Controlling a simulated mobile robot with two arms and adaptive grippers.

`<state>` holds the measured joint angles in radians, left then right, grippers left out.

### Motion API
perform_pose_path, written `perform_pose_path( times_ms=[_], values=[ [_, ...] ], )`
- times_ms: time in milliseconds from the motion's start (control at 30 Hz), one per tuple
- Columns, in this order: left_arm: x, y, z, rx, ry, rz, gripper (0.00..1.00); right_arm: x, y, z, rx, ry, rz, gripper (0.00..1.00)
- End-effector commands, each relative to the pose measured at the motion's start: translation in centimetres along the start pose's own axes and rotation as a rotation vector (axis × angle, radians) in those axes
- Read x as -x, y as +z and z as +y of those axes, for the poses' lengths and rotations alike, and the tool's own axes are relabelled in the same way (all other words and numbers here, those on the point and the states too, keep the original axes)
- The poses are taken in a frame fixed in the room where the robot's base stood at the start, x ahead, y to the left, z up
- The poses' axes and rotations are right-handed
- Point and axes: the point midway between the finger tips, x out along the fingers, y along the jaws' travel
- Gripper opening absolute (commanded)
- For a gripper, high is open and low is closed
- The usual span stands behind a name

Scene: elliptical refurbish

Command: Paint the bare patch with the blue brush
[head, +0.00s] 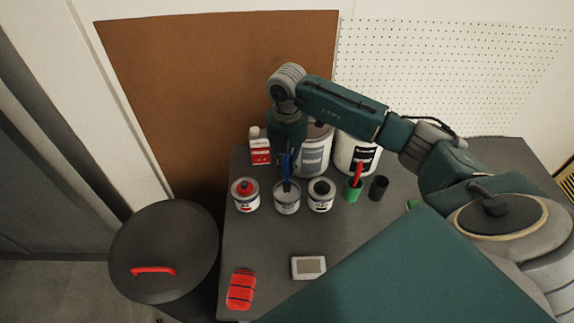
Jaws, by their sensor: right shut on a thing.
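My right gripper (287,152) points down over the grey table and is shut on the blue brush (286,168). The brush is upright, with its lower end at the mouth of an open can (287,203). Whether its tip is inside the can's contents is hard to tell. A large brown panel (200,75) stands against the wall behind; I cannot tell whether it is the bare patch. My left gripper is out of view.
Small cans (245,202) (320,202) flank the open can. A red-labelled bottle (260,150) and large pails (358,155) stand behind. A green cup (353,193) holds something red. A red item (241,290), a grey device (308,267) and a lidded bin (165,240) are nearer.

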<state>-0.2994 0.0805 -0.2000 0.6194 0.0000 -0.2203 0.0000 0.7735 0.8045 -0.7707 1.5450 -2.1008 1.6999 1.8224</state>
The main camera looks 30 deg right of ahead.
Motion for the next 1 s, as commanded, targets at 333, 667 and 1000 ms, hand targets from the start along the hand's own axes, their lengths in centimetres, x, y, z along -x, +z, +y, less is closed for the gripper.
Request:
perform_pose_path(
  times_ms=[333,667,1000],
  values=[
    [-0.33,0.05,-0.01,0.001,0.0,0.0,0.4,-0.5,0.0,-0.01,0.0,0.0,0.0,0.0],
    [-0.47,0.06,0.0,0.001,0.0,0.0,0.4,-0.74,-0.01,-0.01,0.0,0.0,0.0,0.0],
    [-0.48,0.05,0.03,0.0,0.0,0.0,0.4,-0.81,-0.01,-0.02,0.0,-0.001,0.0,0.0]
  ],
)
